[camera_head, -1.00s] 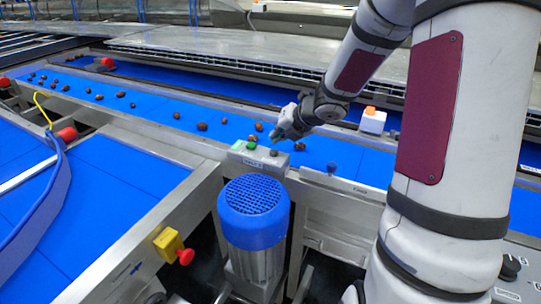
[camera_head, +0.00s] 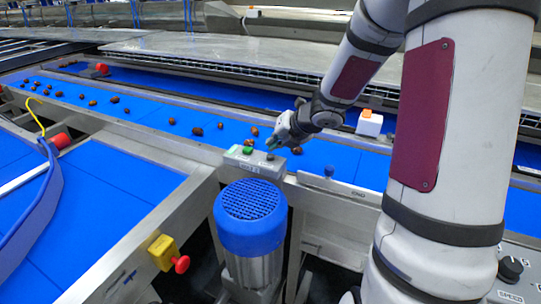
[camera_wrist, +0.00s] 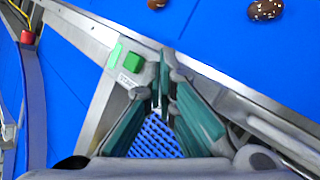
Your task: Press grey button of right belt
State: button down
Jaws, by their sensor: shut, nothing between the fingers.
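A grey control box (camera_head: 255,166) stands on the frame behind a blue-capped motor (camera_head: 251,216), beside the blue belt (camera_head: 345,158) with dates. On it are a green button (camera_head: 247,150) and, to the right, a small grey button (camera_head: 270,157). My gripper (camera_head: 271,146) is shut and empty, its tips pointing down just above the grey button. I cannot tell whether they touch it. In the wrist view, the green button (camera_wrist: 132,62) shows left of my gripper (camera_wrist: 168,80); the fingers hide the grey button.
Several dates (camera_head: 197,131) lie on the belt. A yellow box with a red emergency button (camera_head: 166,253) is at the lower front. A white box with an orange top (camera_head: 370,123) stands behind my wrist.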

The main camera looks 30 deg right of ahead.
aim_at(273, 154)
jog(key=shift+f, duration=0.2)
dwell(0.6)
jog(key=shift+f+b, duration=0.25)
jog(key=shift+b, duration=0.15)
jog(key=shift+f+b, duration=0.45)
dwell(0.7)
jog(key=shift+r, duration=0.1)
jog(key=shift+r+p, duration=0.8)
jog(key=shift+p, duration=0.2)
notch_tip(273, 154, up, 5)
jog(key=p, duration=0.5)
dwell(0.9)
